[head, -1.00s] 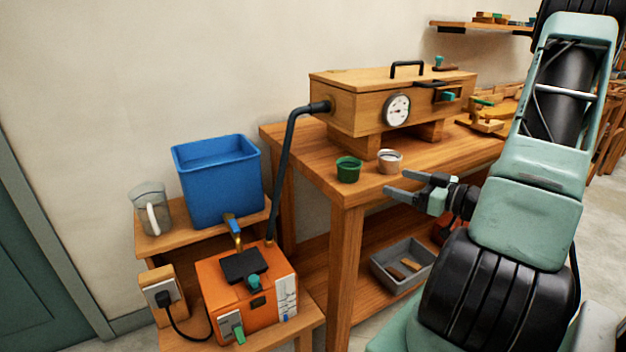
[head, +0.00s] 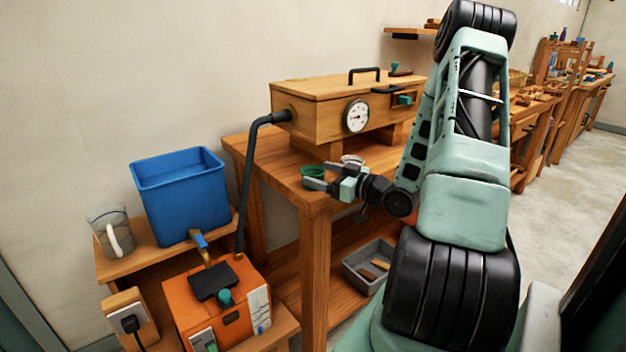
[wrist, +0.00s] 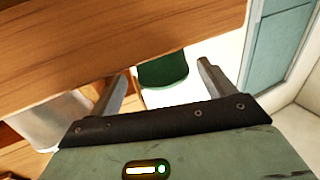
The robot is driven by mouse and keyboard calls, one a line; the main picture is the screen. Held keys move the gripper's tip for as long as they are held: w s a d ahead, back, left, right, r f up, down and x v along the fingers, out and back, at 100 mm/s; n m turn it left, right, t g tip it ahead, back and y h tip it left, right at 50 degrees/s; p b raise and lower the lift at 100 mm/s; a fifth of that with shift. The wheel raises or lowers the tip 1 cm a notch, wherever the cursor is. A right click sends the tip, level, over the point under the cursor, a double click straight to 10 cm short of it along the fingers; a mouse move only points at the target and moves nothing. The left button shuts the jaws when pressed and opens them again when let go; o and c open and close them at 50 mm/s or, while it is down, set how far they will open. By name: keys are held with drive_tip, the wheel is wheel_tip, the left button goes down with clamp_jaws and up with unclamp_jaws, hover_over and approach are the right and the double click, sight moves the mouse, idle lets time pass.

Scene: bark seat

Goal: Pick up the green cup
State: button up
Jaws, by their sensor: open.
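The green cup (head: 312,171) stands near the front left corner of the wooden bench, partly hidden by my gripper in the head view. My gripper (head: 317,177) is open, with its fingers reaching left across the cup. In the wrist view the green cup (wrist: 163,72) appears between the two spread fingers of my gripper (wrist: 160,82), with a gap on each side. I see no contact between the fingers and the cup.
A pale metal cup (head: 352,161) stands just behind my gripper. The wooden box with a gauge (head: 340,108) sits behind the cups on the bench (head: 252,150). A black hose (head: 247,185) runs down left of them. A grey tray (head: 362,282) lies on the lower shelf.

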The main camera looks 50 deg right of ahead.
sight(304, 169)
drive_tip(key=w, duration=0.4)
drive_tip(key=shift+w+a, duration=0.4)
drive_tip(key=c, duration=1.1)
drive_tip(key=shift+o, duration=0.2)
drive_tip(key=shift+r, duration=0.15)
